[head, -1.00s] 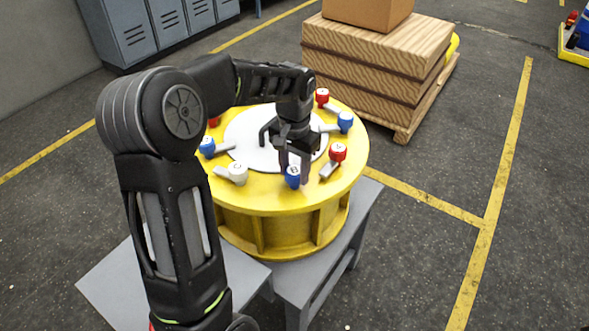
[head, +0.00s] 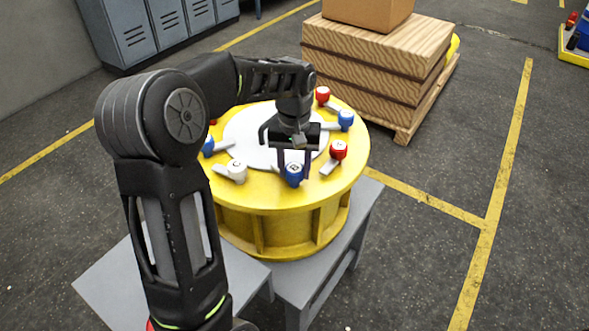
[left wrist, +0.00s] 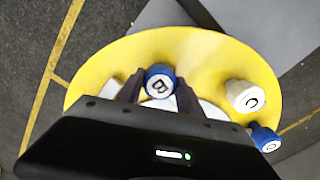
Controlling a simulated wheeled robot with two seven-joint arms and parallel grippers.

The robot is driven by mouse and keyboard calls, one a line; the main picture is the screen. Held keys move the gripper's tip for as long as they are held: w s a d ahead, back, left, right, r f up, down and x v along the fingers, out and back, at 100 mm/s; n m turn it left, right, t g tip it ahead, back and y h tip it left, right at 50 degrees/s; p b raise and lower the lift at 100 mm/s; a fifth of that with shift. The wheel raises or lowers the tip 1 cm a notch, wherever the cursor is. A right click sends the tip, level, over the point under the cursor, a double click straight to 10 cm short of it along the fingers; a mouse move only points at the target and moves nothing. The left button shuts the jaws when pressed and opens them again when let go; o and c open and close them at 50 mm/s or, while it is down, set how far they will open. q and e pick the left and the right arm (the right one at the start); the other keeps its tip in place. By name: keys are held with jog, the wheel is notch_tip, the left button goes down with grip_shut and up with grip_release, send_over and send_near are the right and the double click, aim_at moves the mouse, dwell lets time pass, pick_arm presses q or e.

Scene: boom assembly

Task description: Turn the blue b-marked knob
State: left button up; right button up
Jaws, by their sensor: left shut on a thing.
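The blue b-marked knob (head: 293,171) stands near the front edge of the round yellow drum top (head: 260,198). In the left wrist view its white face with a black B (left wrist: 159,85) shows between the two dark fingers, tilted in the picture. My left gripper (head: 293,172) reaches down onto it from above and is shut on it, a finger on each side. The knob's lever is mostly hidden by the gripper. My right gripper does not show.
Close by are a white C knob (head: 237,172), a red knob (head: 338,150), and blue knobs left (head: 208,146) and right (head: 345,119). A pale disc (head: 248,140) covers the drum's middle. A wooden crate stack (head: 375,65) stands behind on the floor.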

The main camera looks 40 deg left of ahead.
aim_at(294, 168)
pick_arm(q)
jog(key=n, duration=0.6)
jog(key=shift+b, duration=0.4)
jog(key=n, duration=0.6)
jog(key=shift+n, duration=0.3)
jog(key=o, duration=1.4)
jog(key=shift+c, duration=0.2)
jog(key=shift+r, duration=0.1)
notch_tip(294, 168, up, 8)
jog(key=shift+f+b, duration=0.15)
jog(key=shift+b, duration=0.25)
